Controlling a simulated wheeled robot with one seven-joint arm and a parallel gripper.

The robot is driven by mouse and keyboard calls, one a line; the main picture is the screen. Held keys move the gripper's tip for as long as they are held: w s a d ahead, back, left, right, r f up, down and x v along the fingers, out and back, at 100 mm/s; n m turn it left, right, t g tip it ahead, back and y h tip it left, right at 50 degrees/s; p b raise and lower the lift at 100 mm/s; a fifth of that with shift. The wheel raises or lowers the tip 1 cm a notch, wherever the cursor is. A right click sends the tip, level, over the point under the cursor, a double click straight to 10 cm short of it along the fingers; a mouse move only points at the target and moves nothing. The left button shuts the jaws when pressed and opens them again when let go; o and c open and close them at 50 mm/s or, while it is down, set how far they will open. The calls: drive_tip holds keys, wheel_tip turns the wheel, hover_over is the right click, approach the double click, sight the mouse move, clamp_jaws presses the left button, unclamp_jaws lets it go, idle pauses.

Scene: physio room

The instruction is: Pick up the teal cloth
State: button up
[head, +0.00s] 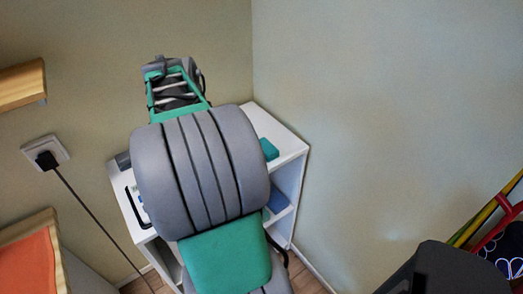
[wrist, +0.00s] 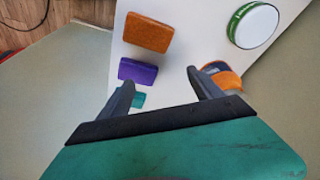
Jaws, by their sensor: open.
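The teal cloth (head: 268,149) is a small folded block on the right part of the white shelf unit's top (head: 289,142) in the head view, partly covered by my arm. In the wrist view a small part of the teal cloth (wrist: 138,100) shows just beside my left finger, which hides some of it. My gripper (wrist: 160,80) is open and empty above the white top, its fingers spread wide. The teal cloth is near the left finger, not centred between the fingers. My arm hides the gripper in the head view.
A purple block (wrist: 138,72) and an orange-brown block (wrist: 147,33) lie in line with the teal cloth. An orange and blue round object (wrist: 224,76) is by the right finger. A green-rimmed white round container (wrist: 254,25) stands beyond. Walls close in behind the unit.

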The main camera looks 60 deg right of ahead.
sight(266, 146)
drive_tip(key=o, duration=0.5)
drive_tip(key=s+d+f+m, duration=0.1)
drive_tip(key=s+d+m, duration=0.1)
drive_tip(key=s+d, duration=0.1)
drive_tip(key=s+d+m+g, duration=0.1)
drive_tip(key=s+d+m, duration=0.1)
drive_tip(key=d, duration=0.3)
drive_tip(key=s+d+f+m, duration=0.1)
drive_tip(key=s+d+m, duration=0.1)
drive_tip(key=s+d, duration=0.2)
drive_tip(key=shift+s+d+f+m+g, duration=0.2)
drive_tip(key=shift+s+f+m+g, duration=0.05)
drive_tip(key=shift+f+m+g, duration=0.15)
drive_tip(key=shift+c, duration=0.2)
drive_tip(key=shift+o, duration=0.2)
drive_tip(key=x, duration=0.7)
drive_tip(key=shift+w+d+p, duration=0.1)
drive_tip(key=shift+d+p, duration=0.1)
drive_tip(key=shift+p, duration=0.15)
drive_tip(key=shift+c, duration=0.2)
drive_tip(key=c, duration=1.1)
